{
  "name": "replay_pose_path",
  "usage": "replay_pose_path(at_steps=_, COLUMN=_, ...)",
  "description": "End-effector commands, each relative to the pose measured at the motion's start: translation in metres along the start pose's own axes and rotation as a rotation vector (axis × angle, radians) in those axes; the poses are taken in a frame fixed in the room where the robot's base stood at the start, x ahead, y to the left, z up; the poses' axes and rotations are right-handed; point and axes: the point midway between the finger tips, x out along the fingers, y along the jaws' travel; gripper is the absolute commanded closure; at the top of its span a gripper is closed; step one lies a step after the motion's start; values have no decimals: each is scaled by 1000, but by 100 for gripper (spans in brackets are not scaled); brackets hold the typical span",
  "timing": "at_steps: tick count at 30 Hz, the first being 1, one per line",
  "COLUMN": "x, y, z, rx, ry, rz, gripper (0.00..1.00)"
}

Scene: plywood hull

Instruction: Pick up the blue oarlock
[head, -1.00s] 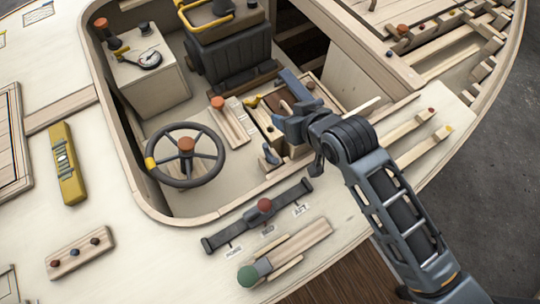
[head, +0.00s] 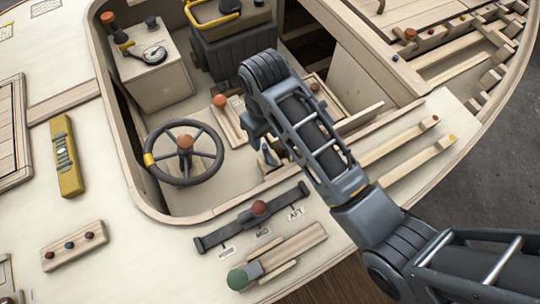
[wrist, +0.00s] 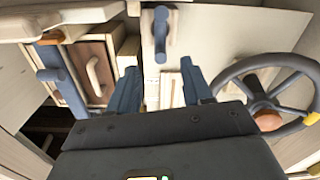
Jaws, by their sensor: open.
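The blue oarlock (wrist: 161,34) appears to be the small slate-blue, pin-like piece at the top middle of the wrist view, against a pale panel. In the head view the oarlock (head: 271,156) shows at the near edge of the cockpit, right of the steering wheel, partly hidden by my arm. My gripper (wrist: 159,70) is open and empty; its two blue fingers point toward the oarlock, one to each side of it in the picture, without visible contact. In the head view my gripper (head: 260,128) is just above the oarlock, mostly behind my forearm.
The steering wheel (head: 184,153) stands close on the left; it also fills the right of the wrist view. A wooden box with a handle (wrist: 95,72) and a long blue bar (wrist: 62,84) are on the other side. A lever slide (head: 258,208) lies on the near deck.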

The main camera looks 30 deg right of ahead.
Motion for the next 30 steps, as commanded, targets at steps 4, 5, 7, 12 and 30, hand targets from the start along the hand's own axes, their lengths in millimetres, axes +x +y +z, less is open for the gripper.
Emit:
replay_pose_path(at_steps=4, x=14, y=0, z=1, rx=1, ry=-1, rz=0, gripper=50)
replay_pose_path(at_steps=5, x=18, y=-1, z=2, rx=1, ry=-2, rz=0, gripper=50)
replay_pose_path(at_steps=7, x=27, y=-2, z=4, rx=1, ry=-3, rz=0, gripper=50)
replay_pose_path(at_steps=12, x=52, y=-2, z=5, rx=2, ry=-1, rz=0, gripper=50)
replay_pose_path(at_steps=30, x=61, y=-2, z=4, rx=2, ry=2, rz=0, gripper=73)
